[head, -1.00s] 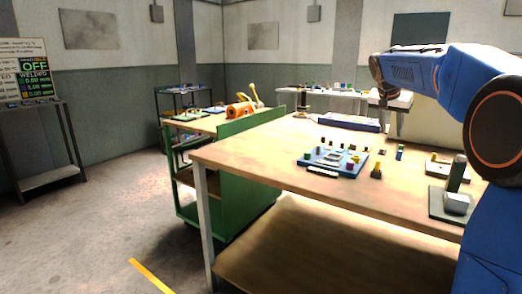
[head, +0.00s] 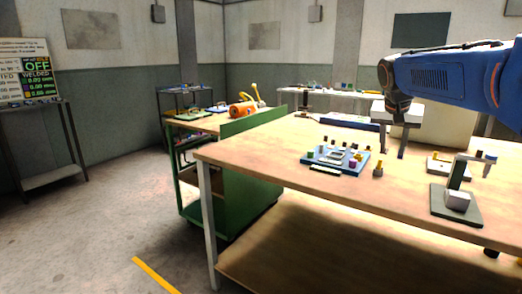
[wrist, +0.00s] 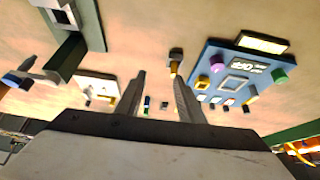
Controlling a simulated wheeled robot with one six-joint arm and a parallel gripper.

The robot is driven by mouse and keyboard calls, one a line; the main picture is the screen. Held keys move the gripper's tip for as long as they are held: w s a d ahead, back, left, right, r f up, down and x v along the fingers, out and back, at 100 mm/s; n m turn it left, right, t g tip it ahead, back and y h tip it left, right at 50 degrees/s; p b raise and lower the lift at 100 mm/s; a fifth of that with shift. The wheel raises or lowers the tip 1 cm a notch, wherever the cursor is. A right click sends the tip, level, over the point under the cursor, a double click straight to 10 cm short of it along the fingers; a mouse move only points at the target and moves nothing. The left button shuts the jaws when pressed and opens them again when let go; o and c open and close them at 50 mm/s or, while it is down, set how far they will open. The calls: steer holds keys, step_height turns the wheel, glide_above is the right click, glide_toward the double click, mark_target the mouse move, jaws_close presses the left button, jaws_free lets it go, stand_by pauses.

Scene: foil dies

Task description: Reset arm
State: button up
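My blue arm (head: 440,78) reaches in from the right over the wooden bench (head: 270,165). My gripper (head: 392,147) hangs from its end with the fingers pointing down, above the bench. In the wrist view my gripper (wrist: 159,76) has its two dark fingers apart, with nothing held between them. A blue board (head: 335,160) with small coloured parts lies on the bench, left of the gripper in the head view. It shows at upper right in the wrist view (wrist: 222,60).
A dark stand with a grey block (head: 457,201) is at the bench's right. A small yellow-topped post (head: 378,169) stands beside the board. A pale plate (head: 440,163) lies behind the stand. A green cart (head: 236,200) adjoins the bench's left. Open floor lies left.

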steer(key=s+a+f+n+y, duration=0.1)
steer(key=s+a+f+n, duration=0.1)
steer(key=s+f, duration=0.5)
steer(key=s+a+f+n+y, duration=0.1)
steer(key=s+a+f, duration=0.4)
steer(key=s, duration=1.1)
steer(key=s+a+f+n+y, duration=0.1)
steer(key=s+a+f+n, duration=0.2)
steer(key=s+f, duration=0.7)
steer(key=shift+s+a+f+n, duration=0.15)
steer(key=shift+s+a+n, duration=0.15)
steer(key=shift+s+a, duration=0.65)
steer(key=shift+s+d, duration=0.25)
